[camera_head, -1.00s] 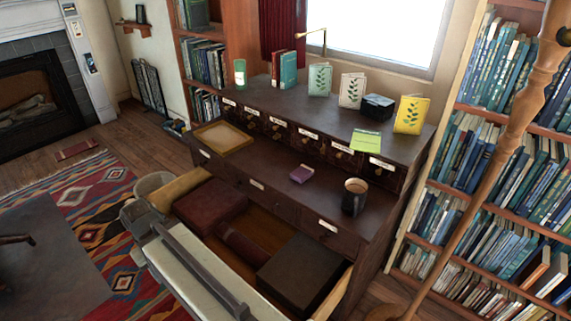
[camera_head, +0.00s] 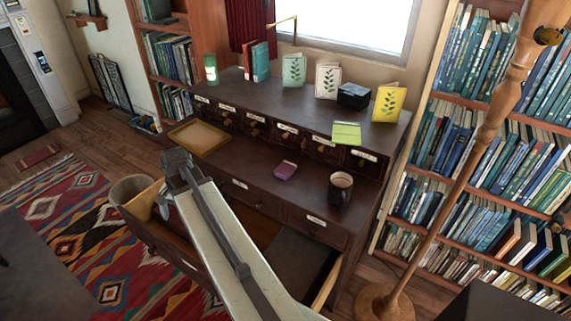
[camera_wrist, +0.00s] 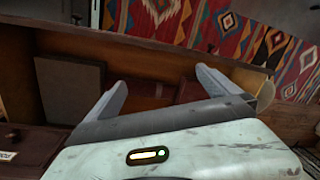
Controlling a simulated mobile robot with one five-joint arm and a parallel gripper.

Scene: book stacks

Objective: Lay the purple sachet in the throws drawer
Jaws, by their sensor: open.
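The small purple sachet (camera_head: 285,170) lies flat on the dark cabinet's ledge, left of the mug. A large drawer (camera_head: 328,283) is pulled out below; its label is not readable, but folded, throw-like items lie inside. In the wrist view, the drawer (camera_wrist: 60,45) holds a dark flat block (camera_wrist: 70,88) and a dark red item (camera_wrist: 192,88). My gripper (camera_wrist: 160,92) is open and empty above this drawer, with its fingers spread. In the head view it is left of the sachet and apart from it. My arm hides much of the drawer.
A mug (camera_head: 340,188) stands right of the sachet, and a shallow wooden tray (camera_head: 199,138) lies to its left. A lamp pole (camera_head: 480,150) rises at right.

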